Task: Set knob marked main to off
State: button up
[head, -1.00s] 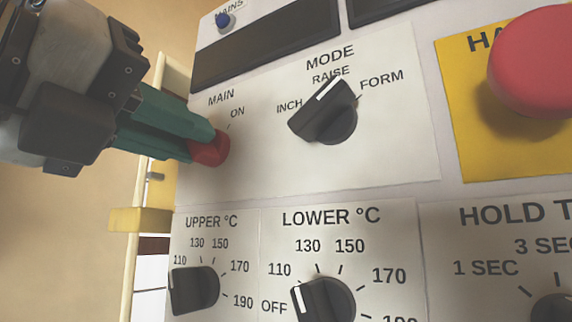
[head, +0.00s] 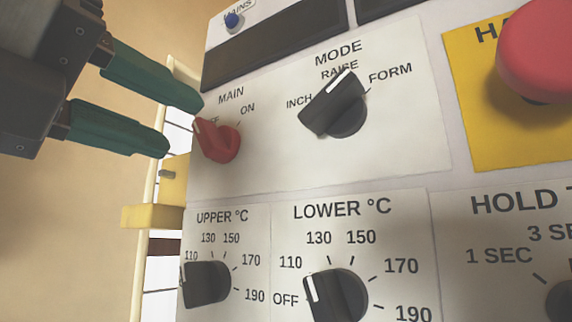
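The red MAIN knob (head: 219,141) is on the white panel at the left of the head view. Its white pointer line is toward the upper left, at the partly hidden OFF mark, and away from the ON mark at its upper right. My gripper (head: 184,126) is open, with its two green fingers spread apart. It is to the left of the knob, backed off from it, and holds nothing.
The black MODE knob (head: 335,104) is to the right, pointing near RAISE. The UPPER knob (head: 206,284) and LOWER knob (head: 336,296) are below. A large red button (head: 540,50) on a yellow plate juts out at the upper right.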

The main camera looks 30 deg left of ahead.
jog(key=s+b, duration=0.1)
jog(key=s, duration=0.6)
jog(key=shift+s+a, duration=0.25)
jog(key=shift+a, duration=0.05)
dwell(0.4)
